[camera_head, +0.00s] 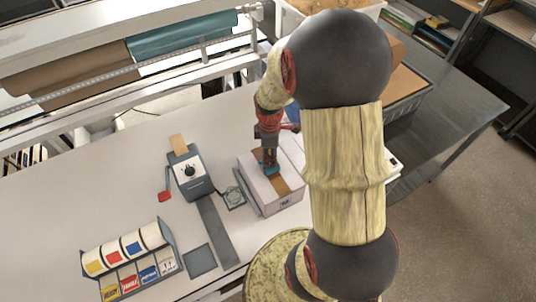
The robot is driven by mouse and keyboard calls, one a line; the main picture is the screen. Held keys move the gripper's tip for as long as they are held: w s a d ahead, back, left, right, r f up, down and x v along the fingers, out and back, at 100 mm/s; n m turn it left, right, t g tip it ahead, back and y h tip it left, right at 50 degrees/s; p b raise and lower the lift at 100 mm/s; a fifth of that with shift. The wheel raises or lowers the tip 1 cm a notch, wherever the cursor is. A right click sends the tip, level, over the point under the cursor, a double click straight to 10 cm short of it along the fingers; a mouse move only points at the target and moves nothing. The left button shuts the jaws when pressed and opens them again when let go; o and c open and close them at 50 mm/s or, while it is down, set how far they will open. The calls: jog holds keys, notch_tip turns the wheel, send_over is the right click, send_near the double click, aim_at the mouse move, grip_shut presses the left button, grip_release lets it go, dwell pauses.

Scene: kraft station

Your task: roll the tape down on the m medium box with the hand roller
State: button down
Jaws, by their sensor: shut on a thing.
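A white box (257,191) with a strip of brown tape (291,182) across its top stands on the white table, right of centre. My gripper (269,160) points down over the box top and is shut on a small blue tool, likely the hand roller (268,170). The tool is at the tape line on the box top; whether it presses on the tape cannot be told.
A label rack (130,255) is at front left. Paper rolls (75,80) hang at the back. A grey crate (408,97) is behind my arm. The table's left part is clear.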

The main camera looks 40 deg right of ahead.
jog(key=shift+s+a, duration=0.25)
jog(key=shift+s, duration=0.6)
jog(key=shift+s, duration=0.15)
jog(key=shift+s+a+r, duration=0.15)
jog(key=shift+s+a, duration=0.1)
jog(key=shift+s, duration=0.6)
jog(key=shift+s, duration=0.15)
jog(key=shift+s+a+f+p, duration=0.1)
jog(key=shift+s+a+p, duration=0.05)
jog(key=shift+s, duration=0.35)
jog(key=shift+s+a+f+p, duration=0.1)
jog(key=shift+s+p, duration=0.05)
jog(key=shift+s, duration=0.3)
jog(key=shift+s, duration=0.1)
jog(key=shift+s+a, duration=0.15)
jog(key=shift+s, duration=0.35)
jog(key=shift+s+a, duration=0.15)
jog(key=shift+s, duration=0.35)
